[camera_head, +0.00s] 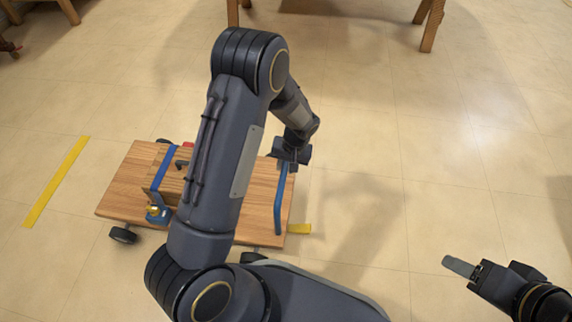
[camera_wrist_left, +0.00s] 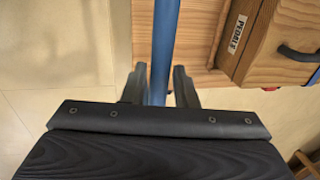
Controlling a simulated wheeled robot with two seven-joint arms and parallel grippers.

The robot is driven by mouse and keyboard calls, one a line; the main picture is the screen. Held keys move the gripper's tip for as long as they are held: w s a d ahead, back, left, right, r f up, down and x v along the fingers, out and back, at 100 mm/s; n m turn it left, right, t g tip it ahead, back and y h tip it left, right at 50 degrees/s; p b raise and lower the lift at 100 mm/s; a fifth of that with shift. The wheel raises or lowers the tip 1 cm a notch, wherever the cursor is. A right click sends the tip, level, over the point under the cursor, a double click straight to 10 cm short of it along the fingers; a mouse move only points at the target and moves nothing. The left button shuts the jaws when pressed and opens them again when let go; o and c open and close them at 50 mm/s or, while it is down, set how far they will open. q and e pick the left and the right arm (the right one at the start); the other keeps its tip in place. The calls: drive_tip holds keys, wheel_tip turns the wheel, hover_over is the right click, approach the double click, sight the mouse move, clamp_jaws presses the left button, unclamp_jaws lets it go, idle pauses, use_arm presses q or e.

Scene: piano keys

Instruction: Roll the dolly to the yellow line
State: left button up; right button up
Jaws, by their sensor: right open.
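The wooden dolly (camera_head: 117,200) stands on the floor left of centre in the head view, partly hidden behind my left arm. Its blue push handle (camera_head: 280,205) rises at its right end. My left gripper (camera_head: 289,162) is at the top of that handle. In the left wrist view its fingers (camera_wrist_left: 160,85) sit close on both sides of the blue bar (camera_wrist_left: 163,40) and look shut on it. A yellow line (camera_head: 57,182) lies on the floor left of the dolly, with bare floor between. My right gripper (camera_head: 462,268) is open and empty at the lower right.
A wooden box (camera_wrist_left: 262,40) labelled "PEDALS" rides on the dolly, with a blue strap (camera_head: 163,167) over it. Wooden furniture legs (camera_head: 432,27) stand at the back. The floor (camera_head: 360,120) around is mostly clear.

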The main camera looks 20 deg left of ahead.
use_arm(q)
clamp_jaws()
drive_tip(key=shift+a, duration=0.1)
drive_tip(key=s+a, duration=0.3)
drive_tip(key=a, duration=0.9)
drive_tip(key=s+a+p, duration=0.1)
drive_tip(key=s+a, duration=0.2)
drive_tip(key=a, duration=1)
drive_tip(key=s+a+p, duration=0.1)
drive_tip(key=s+a, duration=0.3)
drive_tip(key=a, duration=0.9)
drive_tip(key=shift+s+a, duration=0.15)
drive_tip(key=shift+a, duration=0.35)
drive_tip(key=shift+a+r, duration=0.1)
drive_tip(key=shift+o, duration=2)
unclamp_jaws()
